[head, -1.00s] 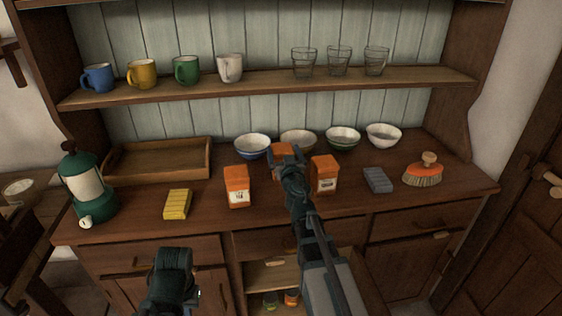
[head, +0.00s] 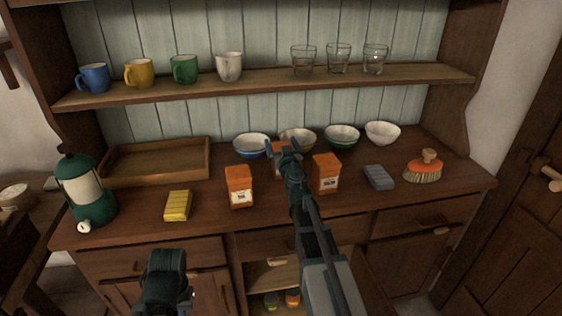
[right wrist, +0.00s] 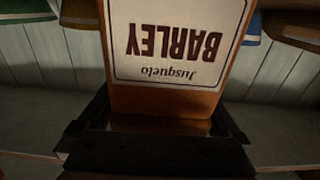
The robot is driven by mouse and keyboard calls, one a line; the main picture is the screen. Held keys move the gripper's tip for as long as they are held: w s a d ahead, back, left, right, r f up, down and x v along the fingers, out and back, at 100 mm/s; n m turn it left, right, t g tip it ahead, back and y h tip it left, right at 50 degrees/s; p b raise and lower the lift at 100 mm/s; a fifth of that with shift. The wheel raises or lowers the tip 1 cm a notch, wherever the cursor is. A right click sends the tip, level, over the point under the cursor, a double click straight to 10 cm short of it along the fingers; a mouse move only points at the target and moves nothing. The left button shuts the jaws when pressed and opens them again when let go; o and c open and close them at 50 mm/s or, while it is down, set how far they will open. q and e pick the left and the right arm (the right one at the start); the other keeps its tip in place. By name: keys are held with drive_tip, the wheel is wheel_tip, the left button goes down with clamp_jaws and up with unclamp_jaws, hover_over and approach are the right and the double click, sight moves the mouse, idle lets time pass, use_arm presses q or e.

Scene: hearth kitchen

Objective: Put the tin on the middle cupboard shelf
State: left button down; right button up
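Three orange tins are in the head view. The left tin (head: 239,186) and the right tin (head: 325,173) stand upright on the counter. A third tin (head: 280,160) is between and behind them, mostly hidden by my right gripper (head: 282,147). In the right wrist view this tin (right wrist: 180,45) shows upside down with a BARLEY label, and the fingers lie close along both its sides; I cannot tell whether they press on it. My left gripper (head: 165,280) hangs low before the drawers, its fingers unclear. The middle cupboard shelf (head: 270,274) shows partly below the counter.
The upper shelf (head: 260,83) holds several mugs and three glasses. Several bowls stand behind the tins. Small items (head: 292,298) sit low in the cupboard.

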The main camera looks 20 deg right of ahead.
clamp_jaws()
idle(0.3)
use_arm(q)
drive_tip(key=shift+r, duration=0.1)
use_arm(e)
drive_tip(key=shift+a+r, duration=0.1)
